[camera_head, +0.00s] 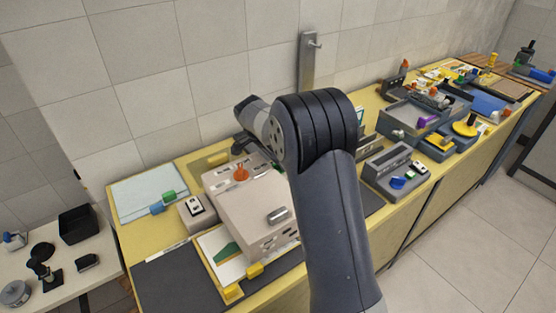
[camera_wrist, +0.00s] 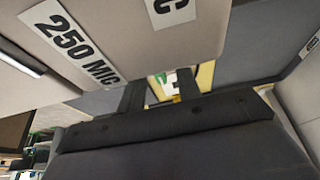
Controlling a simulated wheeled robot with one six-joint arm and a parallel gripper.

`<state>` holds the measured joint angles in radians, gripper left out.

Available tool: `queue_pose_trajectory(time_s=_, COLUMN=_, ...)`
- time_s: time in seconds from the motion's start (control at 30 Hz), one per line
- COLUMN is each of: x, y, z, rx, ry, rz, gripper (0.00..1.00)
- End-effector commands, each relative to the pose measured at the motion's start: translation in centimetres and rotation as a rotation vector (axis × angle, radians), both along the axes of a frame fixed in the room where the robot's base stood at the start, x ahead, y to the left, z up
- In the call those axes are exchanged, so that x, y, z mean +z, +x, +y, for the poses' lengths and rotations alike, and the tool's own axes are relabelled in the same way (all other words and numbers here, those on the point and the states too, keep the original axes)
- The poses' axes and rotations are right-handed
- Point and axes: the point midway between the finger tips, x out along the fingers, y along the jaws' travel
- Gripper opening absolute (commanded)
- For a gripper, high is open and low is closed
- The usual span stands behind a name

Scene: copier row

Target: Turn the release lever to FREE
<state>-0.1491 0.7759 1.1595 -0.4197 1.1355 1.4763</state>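I cannot clearly make out the release lever in either view. A beige machine (camera_head: 240,207) stands on the yellow counter, with an orange knob (camera_head: 241,173) on top. My gripper (camera_head: 243,144) is low behind its back edge, partly hidden, and my arm covers its right side. In the wrist view, my gripper (camera_wrist: 160,80) has its two dark fingers apart. Between and beyond them show a small white label with green and black marks (camera_wrist: 166,83) and a yellow patch (camera_wrist: 207,76). Whether the fingers touch anything is hidden. A "250 MIC" label (camera_wrist: 70,42) is on a beige surface near them.
A small switch box (camera_head: 195,209) and a pale blue sheet (camera_head: 148,192) lie left of the machine. Grey devices (camera_head: 396,172) crowd the counter to the right. The tiled wall (camera_head: 210,80) is close behind. Floor at lower right is clear.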

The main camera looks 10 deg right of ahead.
Motion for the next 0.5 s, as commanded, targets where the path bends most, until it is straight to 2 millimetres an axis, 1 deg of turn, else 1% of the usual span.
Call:
queue_pose_trajectory(time_s=0.17, x=0.1, y=0.0, z=0.0, rx=0.0, ry=0.0, rz=0.0, gripper=0.33)
queue_pose_trajectory(time_s=0.27, x=0.8, y=-0.1, z=0.3, rx=0.001, ry=0.0, rz=-0.002, gripper=0.33)
queue_pose_trajectory(time_s=0.37, x=2.2, y=-0.3, z=0.9, rx=0.002, ry=-0.001, rz=-0.004, gripper=0.33)
queue_pose_trajectory(time_s=0.5, x=5.0, y=-0.7, z=1.9, rx=0.002, ry=0.001, rz=-0.004, gripper=0.33)
